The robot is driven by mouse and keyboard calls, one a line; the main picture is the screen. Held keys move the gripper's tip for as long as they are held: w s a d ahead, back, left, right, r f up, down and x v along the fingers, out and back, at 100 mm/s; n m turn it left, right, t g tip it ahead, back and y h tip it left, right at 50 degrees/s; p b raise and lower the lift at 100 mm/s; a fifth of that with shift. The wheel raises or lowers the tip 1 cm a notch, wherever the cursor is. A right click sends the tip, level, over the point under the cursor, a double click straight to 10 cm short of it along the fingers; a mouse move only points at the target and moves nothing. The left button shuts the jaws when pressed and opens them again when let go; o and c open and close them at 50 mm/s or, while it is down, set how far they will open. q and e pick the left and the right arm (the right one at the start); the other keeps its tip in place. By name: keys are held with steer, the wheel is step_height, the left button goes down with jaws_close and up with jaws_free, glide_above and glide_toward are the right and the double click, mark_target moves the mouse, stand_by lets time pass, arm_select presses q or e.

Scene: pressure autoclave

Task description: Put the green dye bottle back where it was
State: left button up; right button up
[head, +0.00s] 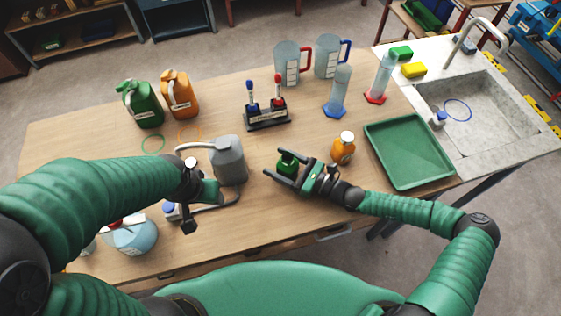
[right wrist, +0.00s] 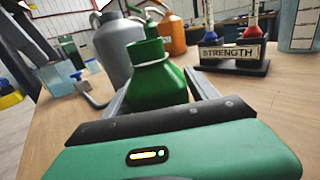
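The green dye bottle (head: 287,163) is small, upright and dark green. It is between the two fingers of my right gripper (head: 273,167), over the front middle of the table. In the right wrist view the bottle (right wrist: 158,82) fills the space between the fingers, which lie along both its sides. Its base is partly hidden, so I cannot tell whether it touches the table. A thin green ring (head: 153,143) lies on the table at the left. My left gripper (head: 189,212) is near the grey container, seen edge-on, its finger opening unclear.
A grey container (head: 229,160) stands between the green ring and my right gripper. Green (head: 141,104) and orange (head: 180,95) jugs stand behind the rings. An orange bottle (head: 343,148) and green tray (head: 409,152) are to the right. A strength stand (head: 267,118) is behind.

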mark_target(296, 172)
steer(key=shift+o, duration=0.6)
steer(key=shift+s+a+r, duration=0.1)
steer(key=shift+a, duration=0.55)
steer(key=b+v, duration=0.1)
steer(key=v, duration=1.1)
steer(key=shift+d+b, duration=0.1)
steer(key=shift+b, duration=0.2)
steer(key=shift+d, duration=0.2)
arm_select(q)
steer(key=shift+s+a+f, duration=0.1)
steer(key=shift+a+f, duration=0.4)
steer(key=shift+f, duration=0.35)
